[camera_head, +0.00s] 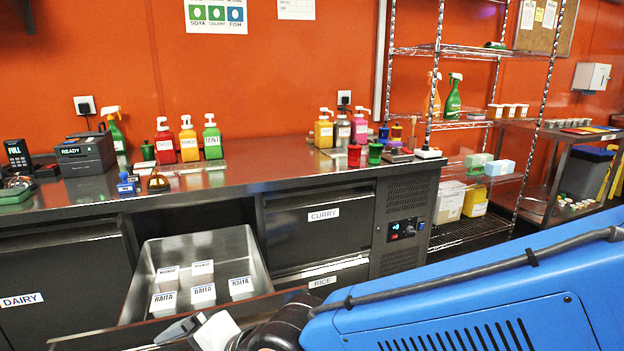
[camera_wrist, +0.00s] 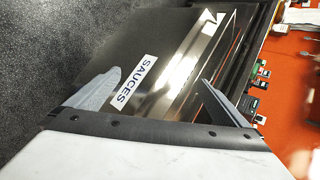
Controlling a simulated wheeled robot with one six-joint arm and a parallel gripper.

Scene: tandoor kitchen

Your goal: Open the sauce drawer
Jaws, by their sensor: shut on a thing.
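The sauce drawer (camera_head: 245,255) stands pulled out below the counter in the head view. Its steel tray is open at the top and holds several white tubs (camera_head: 203,294) labelled RAITA. In the wrist view, its dark front carries a SAUCES label (camera_wrist: 134,81) beside a bright steel handle strip (camera_wrist: 180,80). My gripper (camera_head: 195,329) is at the drawer's front edge. The exact contact is hard to see.
The CURRY drawer (camera_head: 310,225) and the RICE drawer (camera_head: 325,278) are shut to the right, the DAIRY drawer (camera_head: 55,290) to the left. Sauce bottles (camera_head: 188,140) stand on the counter (camera_head: 270,175) above. A wire shelf (camera_head: 470,122) stands further right.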

